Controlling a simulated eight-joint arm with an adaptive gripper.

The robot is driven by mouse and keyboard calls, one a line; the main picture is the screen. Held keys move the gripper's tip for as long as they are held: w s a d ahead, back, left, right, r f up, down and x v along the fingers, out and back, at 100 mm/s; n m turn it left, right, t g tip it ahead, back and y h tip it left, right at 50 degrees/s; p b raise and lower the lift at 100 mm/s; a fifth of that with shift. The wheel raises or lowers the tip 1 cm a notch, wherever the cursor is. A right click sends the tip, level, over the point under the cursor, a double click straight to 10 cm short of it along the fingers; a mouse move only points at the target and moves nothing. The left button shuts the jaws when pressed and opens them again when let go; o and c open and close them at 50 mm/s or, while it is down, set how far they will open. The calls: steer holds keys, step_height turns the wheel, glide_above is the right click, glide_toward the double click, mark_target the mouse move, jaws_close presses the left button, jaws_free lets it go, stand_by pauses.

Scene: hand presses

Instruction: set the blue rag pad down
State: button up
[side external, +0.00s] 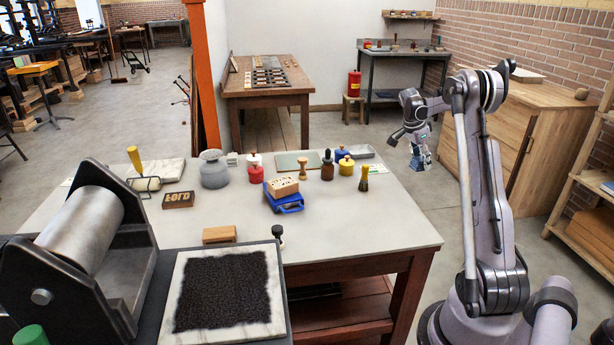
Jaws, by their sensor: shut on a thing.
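My gripper (420,158) hangs from the end of my arm, beyond the right end of the pale-topped table and clear of it. It points downward. Its jaws are shut on a small blue thing, which I take to be the blue rag pad (421,152); it is small here and partly covered by the fingers. It is held in the air, touching no surface that I can see.
The table (390,228) holds a blue holder (290,206) with a wooden block, several jars and bottles (327,166), a brush (363,178) and a type block (178,200). Its right end is bare. A roller press (85,225) and an inked slab (178,335) stand in front.

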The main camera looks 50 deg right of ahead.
steer(key=s+a+m, duration=0.2)
steer(key=s+a, duration=1)
steer(key=a, duration=0.5)
glide_above(400, 223)
steer(key=a, duration=0.1)
steer(key=f, duration=0.4)
steer(key=w+f, duration=0.1)
steer(key=f, duration=0.1)
steer(key=shift+a+f, duration=0.1)
steer(key=shift+f, duration=2.2)
steer(key=shift+f, duration=0.1)
steer(key=o, duration=1.1)
